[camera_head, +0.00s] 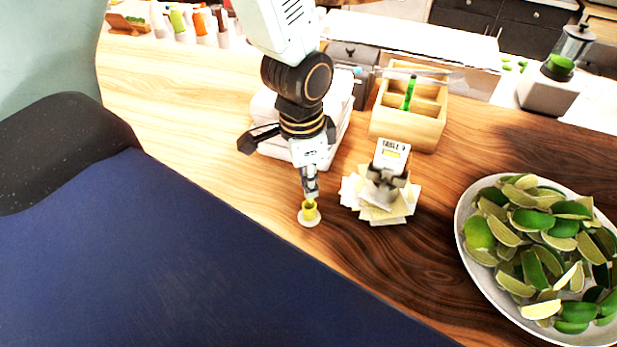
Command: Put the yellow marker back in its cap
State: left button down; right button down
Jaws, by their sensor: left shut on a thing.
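My left gripper (310,188) reaches down from the top of the picture and is shut on the yellow marker, which its fingers almost wholly hide. Directly below the fingertips, a small yellow cap (309,211) stands upright on a round white base (308,219) on the wooden counter. I cannot tell whether the marker's tip touches the cap or is inside it. My right gripper is not in view.
A card holder (387,181) stands on loose paper notes (399,213) just right of the cap. Behind are a wooden box (424,130) with a green marker (409,93) and a white stack (342,128). A plate (466,250) of limes is at right.

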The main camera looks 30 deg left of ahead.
pick_arm(q)
jog(key=shift+a, duration=0.1)
jog(key=shift+f, duration=0.4)
jog(key=shift+f+b, duration=0.1)
jog(key=shift+b, duration=0.2)
jog(key=shift+f, duration=0.25)
jog(key=shift+f, duration=0.15)
jog(key=shift+a+f+b, duration=0.1)
jog(key=shift+f+b, duration=0.15)
jog(key=shift+b, duration=0.15)
jog(key=shift+f, duration=0.1)
jog(key=shift+f+b, duration=0.6)
jog(key=shift+f, duration=0.4)
dwell(0.4)
